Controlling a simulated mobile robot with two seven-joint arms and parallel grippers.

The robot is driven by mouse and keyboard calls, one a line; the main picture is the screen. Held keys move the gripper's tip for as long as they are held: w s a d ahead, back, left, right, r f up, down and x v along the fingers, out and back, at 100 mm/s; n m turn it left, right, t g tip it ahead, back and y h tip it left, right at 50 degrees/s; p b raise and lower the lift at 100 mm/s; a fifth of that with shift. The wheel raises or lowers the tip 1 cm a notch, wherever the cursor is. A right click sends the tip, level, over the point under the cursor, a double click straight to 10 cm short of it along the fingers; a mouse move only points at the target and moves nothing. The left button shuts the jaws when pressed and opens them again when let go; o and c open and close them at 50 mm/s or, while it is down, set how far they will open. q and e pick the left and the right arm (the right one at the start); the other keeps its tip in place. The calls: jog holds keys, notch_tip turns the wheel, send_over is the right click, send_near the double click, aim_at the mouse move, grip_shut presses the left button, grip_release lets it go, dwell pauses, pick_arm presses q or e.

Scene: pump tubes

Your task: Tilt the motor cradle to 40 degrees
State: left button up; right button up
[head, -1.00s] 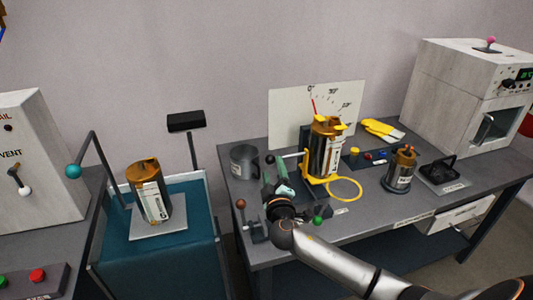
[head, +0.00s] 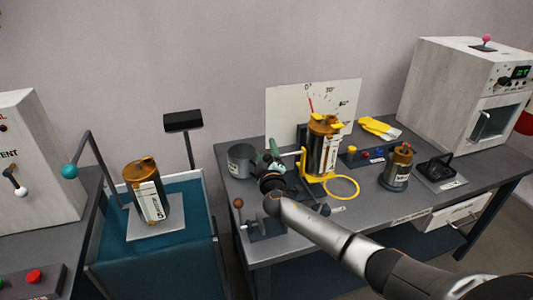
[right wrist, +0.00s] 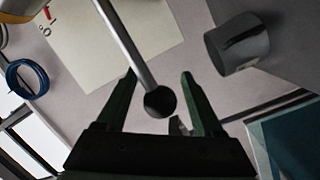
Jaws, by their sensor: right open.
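The yellow motor cradle (head: 304,168) stands on the right bench and holds a dark motor with an orange top (head: 323,148), which looks upright. A white angle board (head: 285,108) stands behind it, with a red pointer (head: 310,104) near the 0 end. A rod (head: 291,153) sticks out left from the cradle. In the right wrist view, the rod (right wrist: 125,45) ends in a dark ball knob (right wrist: 160,102). My right gripper (head: 273,154) is open, and its green fingers (right wrist: 158,74) stand on either side of the knob in that view. I cannot tell if they touch it. My left gripper is not in view.
A grey mug (head: 241,160) stands close left of my right gripper. A small stand with a red-brown knob (head: 239,203) is at the bench's front left. Another motor (head: 146,190) sits on the teal cart.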

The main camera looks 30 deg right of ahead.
grip_shut()
dwell(0.3)
dwell(1.0)
